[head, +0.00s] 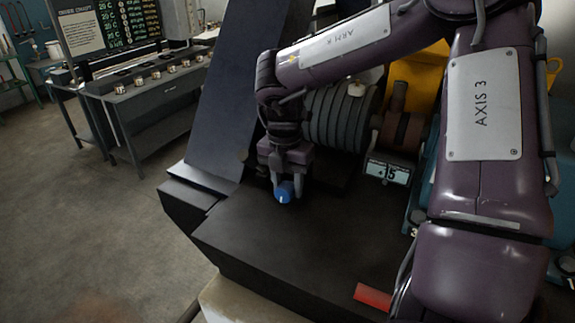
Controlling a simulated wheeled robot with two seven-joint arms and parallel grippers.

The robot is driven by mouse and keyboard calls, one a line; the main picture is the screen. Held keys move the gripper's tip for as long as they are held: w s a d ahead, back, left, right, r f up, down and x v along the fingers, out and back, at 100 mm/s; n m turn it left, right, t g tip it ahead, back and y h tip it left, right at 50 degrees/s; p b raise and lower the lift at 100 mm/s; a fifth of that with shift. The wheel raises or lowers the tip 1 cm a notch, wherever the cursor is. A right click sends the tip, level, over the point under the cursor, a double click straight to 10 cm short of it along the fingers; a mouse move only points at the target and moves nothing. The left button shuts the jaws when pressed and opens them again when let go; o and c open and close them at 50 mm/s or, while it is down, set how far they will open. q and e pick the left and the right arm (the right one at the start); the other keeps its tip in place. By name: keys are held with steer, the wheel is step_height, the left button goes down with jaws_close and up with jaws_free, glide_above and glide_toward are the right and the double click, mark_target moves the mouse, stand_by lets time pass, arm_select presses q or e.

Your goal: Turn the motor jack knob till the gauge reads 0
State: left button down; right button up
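The motor jack knob (283,193) is a small blue knob with a white pointer mark, on the dark machine base (290,250). My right gripper (285,187) comes down over it from above, with a finger on each side. No clear gap shows between fingers and knob, so it looks shut on it; the contact itself is small in the picture. The gauge (388,173) is a small pale display to the right of the knob, and it seems to read about +5. Its sign is hard to make out. My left gripper is not in view.
A ribbed grey motor (335,118) stands behind the gripper, with a slanted dark panel (225,95) to its left. A red block (373,296) lies near the base's front edge. A bench (150,95) stands at the back left; the floor there is clear.

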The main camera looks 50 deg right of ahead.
steer(key=shift+c, duration=1)
steer(key=t+b, duration=0.2)
steer(key=b, duration=0.1)
steer(key=shift+s+f+y, duration=0.1)
steer(key=shift+f+y, duration=0.1)
steer(key=shift+y, duration=0.2)
steer(key=t+b, duration=0.1)
steer(key=b, duration=0.1)
steer(key=t+b, duration=0.1)
steer(key=b, duration=0.1)
steer(key=t+y+b, duration=0.1)
steer(key=t+b, duration=0.1)
steer(key=b, duration=0.1)
steer(key=shift+s+d+f, duration=0.1)
steer(key=shift+s+f, duration=0.05)
steer(key=shift+s, duration=0.1)
steer(key=shift+t+b, duration=0.4)
steer(key=shift+b, duration=0.65)
steer(key=shift+s+r, duration=0.1)
steer(key=shift+r, duration=0.1)
steer(key=o, duration=1)
steer(key=shift+b+v, duration=0.9)
steer(key=shift+v, duration=3)
